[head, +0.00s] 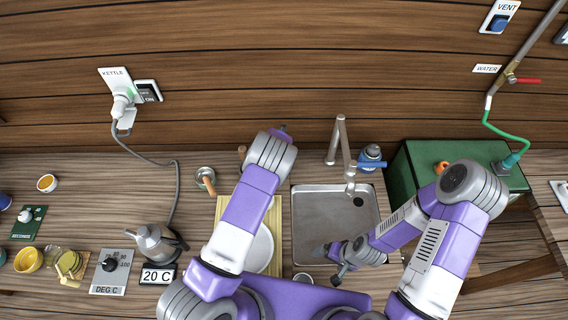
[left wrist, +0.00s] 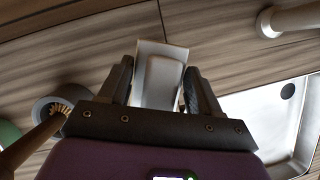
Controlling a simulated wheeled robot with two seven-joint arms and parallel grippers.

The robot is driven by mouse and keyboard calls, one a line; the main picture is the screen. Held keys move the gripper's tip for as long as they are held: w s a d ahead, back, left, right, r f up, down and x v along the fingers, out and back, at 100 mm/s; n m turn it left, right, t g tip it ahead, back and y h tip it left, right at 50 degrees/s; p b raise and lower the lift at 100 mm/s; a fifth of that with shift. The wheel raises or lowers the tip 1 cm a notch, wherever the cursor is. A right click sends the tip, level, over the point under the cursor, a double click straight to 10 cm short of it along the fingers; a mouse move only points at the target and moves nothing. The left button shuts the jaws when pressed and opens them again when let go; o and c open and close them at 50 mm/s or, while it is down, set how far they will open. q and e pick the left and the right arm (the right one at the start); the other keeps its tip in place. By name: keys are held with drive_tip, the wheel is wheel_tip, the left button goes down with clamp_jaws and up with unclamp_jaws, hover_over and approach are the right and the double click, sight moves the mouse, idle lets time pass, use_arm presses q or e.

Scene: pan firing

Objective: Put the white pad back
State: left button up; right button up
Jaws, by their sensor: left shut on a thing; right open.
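The white pad (left wrist: 163,84) shows in the left wrist view as a pale block with a raised middle. It sits between the two fingers of my left gripper (left wrist: 159,70), which is shut on it. In the head view my left arm reaches toward the back wall, left of the sink, and its own links hide the gripper and the pad. My right gripper (head: 332,264) is open and empty over the front part of the sink (head: 312,190).
A tap (head: 341,145) and blue-capped bottle (head: 371,158) stand behind the sink. A wooden board (head: 274,222) with a white plate (head: 260,250) lies under my left arm. A green box (head: 404,170) is at right. A kettle (head: 154,243) stands at left.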

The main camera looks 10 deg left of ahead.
use_arm(q)
drive_tip(key=shift+w+f, duration=0.15)
drive_tip(key=shift+f, duration=1.9)
drive_tip(key=shift+f, duration=0.1)
drive_tip(key=o, duration=0.9)
drive_tip(key=shift+o, duration=0.2)
drive_tip(key=shift+r, duration=0.45)
drive_tip(key=v, duration=1)
drive_tip(key=shift+d+r, duration=0.1)
drive_tip(key=shift+r, duration=0.05)
drive_tip(key=shift+s+r, duration=0.45)
drive_tip(key=shift+r, duration=0.05)
